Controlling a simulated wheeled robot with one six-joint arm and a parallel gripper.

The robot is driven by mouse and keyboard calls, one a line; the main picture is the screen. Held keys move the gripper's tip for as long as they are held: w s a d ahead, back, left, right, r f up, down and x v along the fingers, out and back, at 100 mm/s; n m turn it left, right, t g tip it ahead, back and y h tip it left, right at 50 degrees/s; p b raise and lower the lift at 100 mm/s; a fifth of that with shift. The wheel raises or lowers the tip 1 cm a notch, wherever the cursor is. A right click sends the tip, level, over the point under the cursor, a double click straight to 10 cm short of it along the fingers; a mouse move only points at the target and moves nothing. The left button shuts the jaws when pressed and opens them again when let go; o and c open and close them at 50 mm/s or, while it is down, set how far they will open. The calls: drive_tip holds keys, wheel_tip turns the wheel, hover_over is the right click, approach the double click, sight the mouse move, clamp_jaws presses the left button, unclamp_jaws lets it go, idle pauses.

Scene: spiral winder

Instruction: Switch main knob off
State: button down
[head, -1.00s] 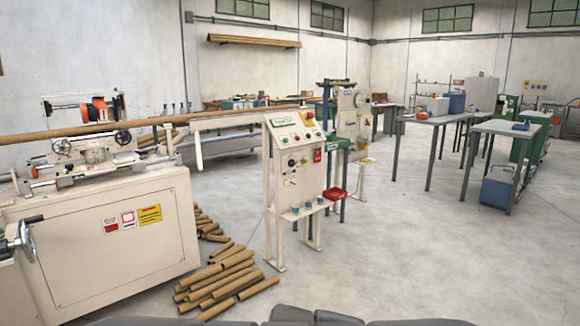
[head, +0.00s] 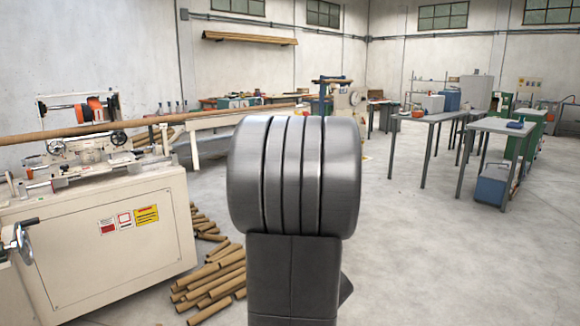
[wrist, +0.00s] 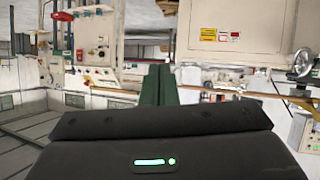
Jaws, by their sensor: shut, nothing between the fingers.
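The control panel (wrist: 100,38) is a pale upright cabinet with small coloured controls. It shows upside down at the left of the wrist view; which control is the main knob is too small to tell. A red switch or cover (wrist: 80,55) is on it. In the head view my raised arm hides the panel. My gripper (wrist: 156,72) shows in the wrist view as two dark green fingers pressed together. It is shut and empty, apart from the panel, which lies to the left of the fingertips in that view.
A pale winding machine (head: 110,240) with a handwheel (head: 22,240) stands at the left. Cardboard tubes (head: 212,280) lie on the floor beside it. Grey tables (head: 440,117) stand at the right. The floor (head: 430,260) at the right front is clear.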

drive_tip(key=a+r+n+g+y, duration=0.1)
drive_tip(key=a+n+g+y, duration=0.1)
drive_tip(key=a+n+y, duration=0.2)
drive_tip(key=shift+s+a+y, duration=0.45)
drive_tip(key=shift+a+y, duration=1.05)
drive_tip(key=shift+a, duration=1)
